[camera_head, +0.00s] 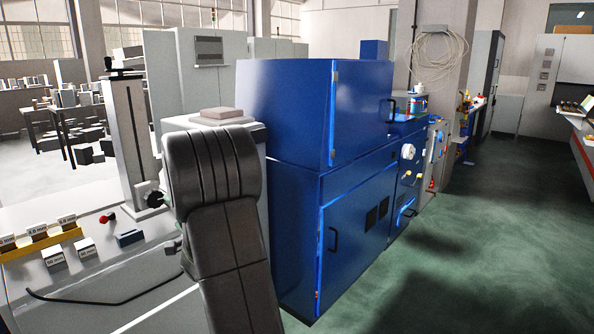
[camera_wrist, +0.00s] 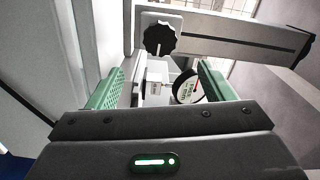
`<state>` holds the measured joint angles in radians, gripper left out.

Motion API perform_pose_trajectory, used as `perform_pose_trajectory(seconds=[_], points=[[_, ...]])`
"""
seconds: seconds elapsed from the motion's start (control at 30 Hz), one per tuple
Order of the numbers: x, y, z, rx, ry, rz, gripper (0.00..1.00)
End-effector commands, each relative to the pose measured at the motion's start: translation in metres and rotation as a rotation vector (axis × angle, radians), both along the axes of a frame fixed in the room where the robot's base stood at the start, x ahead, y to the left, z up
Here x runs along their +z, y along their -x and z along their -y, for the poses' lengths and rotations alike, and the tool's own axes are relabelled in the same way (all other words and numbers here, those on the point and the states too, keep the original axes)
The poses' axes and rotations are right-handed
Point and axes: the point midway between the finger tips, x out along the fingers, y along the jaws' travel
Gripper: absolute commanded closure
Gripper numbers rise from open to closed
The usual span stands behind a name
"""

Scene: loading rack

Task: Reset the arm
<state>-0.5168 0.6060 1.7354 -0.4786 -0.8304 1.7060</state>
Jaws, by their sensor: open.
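My gripper (camera_wrist: 158,92) shows in the wrist view with its two green-padded fingers spread apart. It is open, and I see nothing held between the pads. Beyond the fingers are a black star-shaped knob (camera_wrist: 160,39), a grey beam and a round white dial with a black rim (camera_wrist: 187,87).
A grey bench (camera_head: 150,232) at left carries a column stand (camera_head: 127,140), labelled blocks (camera_head: 84,247) in and beside a yellow holder, and a small blue block (camera_head: 130,238). A blue cabinet (camera_head: 345,235) stands right of my arm. The green floor at right is clear.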

Motion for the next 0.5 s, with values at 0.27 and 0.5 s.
perform_pose_trajectory(seconds=[0.27, 0.5], points=[[0.002, -0.035, -0.042, 0.001, 0.0, 0.0, 0.25], [0.002, -0.063, -0.076, 0.002, 0.0, 0.0, 0.25]])
